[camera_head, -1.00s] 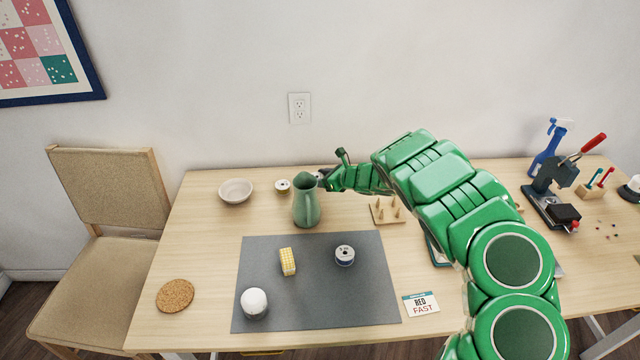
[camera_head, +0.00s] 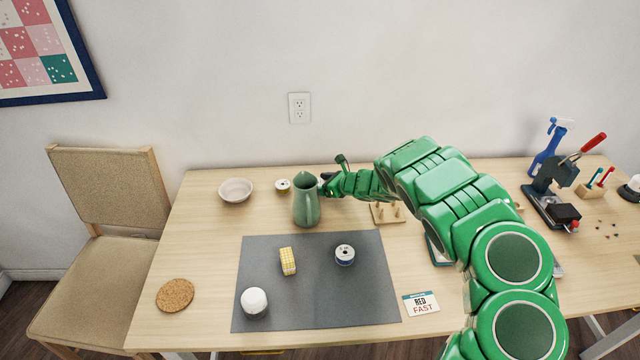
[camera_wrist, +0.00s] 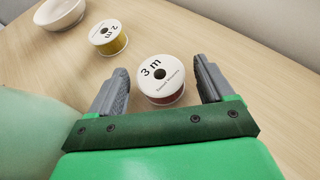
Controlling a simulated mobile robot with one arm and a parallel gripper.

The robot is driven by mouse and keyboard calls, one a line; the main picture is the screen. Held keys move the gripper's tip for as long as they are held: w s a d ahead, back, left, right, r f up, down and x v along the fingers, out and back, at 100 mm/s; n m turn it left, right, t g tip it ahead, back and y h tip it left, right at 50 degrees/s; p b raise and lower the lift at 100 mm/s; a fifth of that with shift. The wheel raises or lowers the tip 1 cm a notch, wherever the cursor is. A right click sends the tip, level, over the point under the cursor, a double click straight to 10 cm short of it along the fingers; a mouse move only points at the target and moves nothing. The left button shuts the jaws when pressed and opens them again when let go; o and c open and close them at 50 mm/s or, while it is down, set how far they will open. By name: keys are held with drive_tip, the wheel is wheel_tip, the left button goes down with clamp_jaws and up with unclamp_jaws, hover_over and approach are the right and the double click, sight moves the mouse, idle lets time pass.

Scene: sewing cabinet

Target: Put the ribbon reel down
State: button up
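A white-flanged ribbon reel marked "3 m" (camera_wrist: 161,72) with dark red ribbon stands flat on the wooden table. My gripper (camera_wrist: 161,66) is open around it in the wrist view, one grey finger on each side with a visible gap. In the head view my gripper (camera_head: 324,181) is at the back of the table, just right of the green pitcher, and the reel there is mostly hidden. A second reel marked "2 m" (camera_wrist: 108,38) with yellow ribbon stands to the left; it also shows in the head view (camera_head: 283,186).
The green pitcher (camera_head: 306,204) stands close beside my gripper. A pegged wooden board (camera_head: 386,214) lies to the right below my arm. A bowl (camera_head: 236,190) is at back left.

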drive_tip(key=shift+r, duration=0.15)
drive_tip(key=shift+s+d, duration=0.1)
drive_tip(key=shift+d, duration=0.1)
drive_tip(key=shift+v, duration=5.85)
drive_tip(key=shift+r, duration=0.1)
